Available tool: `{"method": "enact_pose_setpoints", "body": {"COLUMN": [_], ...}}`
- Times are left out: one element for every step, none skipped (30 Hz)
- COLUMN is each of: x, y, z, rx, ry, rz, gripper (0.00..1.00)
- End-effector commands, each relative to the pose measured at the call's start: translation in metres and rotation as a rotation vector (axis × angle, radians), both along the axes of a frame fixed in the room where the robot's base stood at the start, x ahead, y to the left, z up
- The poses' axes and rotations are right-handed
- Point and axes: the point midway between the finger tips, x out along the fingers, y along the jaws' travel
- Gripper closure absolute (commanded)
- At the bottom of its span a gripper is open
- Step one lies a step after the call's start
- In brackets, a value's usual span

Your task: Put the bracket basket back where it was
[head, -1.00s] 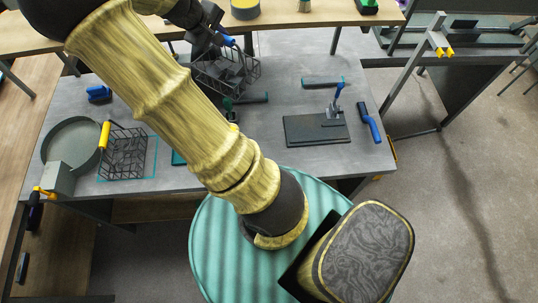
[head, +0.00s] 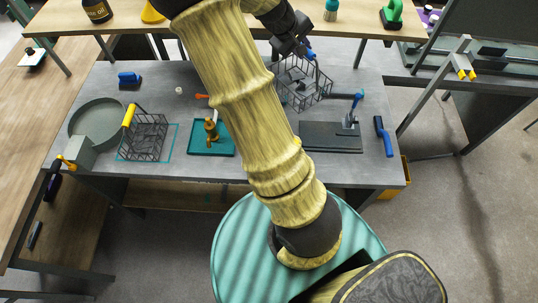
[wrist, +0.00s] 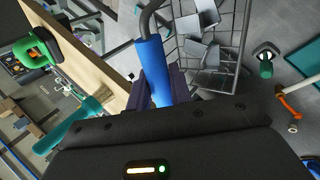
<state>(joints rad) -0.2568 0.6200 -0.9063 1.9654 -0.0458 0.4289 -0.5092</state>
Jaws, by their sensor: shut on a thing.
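My gripper (head: 303,50) is shut on the blue handle (wrist: 153,68) of a wire basket (head: 304,88), at the back right of the grey table. The basket hangs tilted; grey brackets (wrist: 197,50) show inside it in the wrist view. I cannot tell whether its underside is clear of the table. A second wire basket (head: 147,138) with a yellow handle (head: 129,115) stands at the left of the table. A teal outline (head: 176,142) is marked on the table around that second basket, with bare space on its right.
A round grey pan (head: 97,122) and a grey box (head: 80,152) stand left of the second basket. A dark board (head: 333,146) and a blue-handled tool (head: 384,138) lie right. My arm hides part of the table.

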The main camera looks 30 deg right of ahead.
Motion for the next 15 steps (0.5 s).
{"method": "enact_pose_setpoints", "body": {"x": [-0.001, -0.001, -0.002, -0.002, -0.002, -0.002, -0.002, -0.002, -0.002, -0.002, -0.001, -0.002, -0.002, -0.002, -0.003], "y": [-0.002, -0.003, -0.003, -0.004, -0.004, -0.004, -0.003, -0.003, -0.001, 0.001, 0.004, 0.007, 0.011, 0.015, 0.020], "z": [0.001, 0.001, 0.001, 0.001, 0.001, 0.001, 0.001, 0.000, -0.001, -0.003, -0.004, -0.007, -0.009, -0.012, -0.016], "rx": [-0.002, -0.002, -0.002, -0.002, -0.002, -0.002, -0.001, -0.001, -0.001, -0.001, -0.001, -0.001, -0.001, -0.001, -0.001], "ry": [-0.002, -0.001, -0.002, -0.002, -0.002, -0.002, -0.001, -0.001, 0.000, 0.000, 0.001, 0.001, 0.002, 0.002, 0.002], "rz": [-0.004, -0.005, -0.006, -0.007, -0.007, -0.007, -0.009, -0.010, -0.013, -0.017, -0.022, -0.033, -0.042, -0.054, -0.074], "gripper": [1.00, 1.00, 1.00, 1.00, 1.00, 1.00, 1.00, 1.00, 1.00, 1.00, 1.00, 1.00, 1.00, 1.00, 1.00]}}
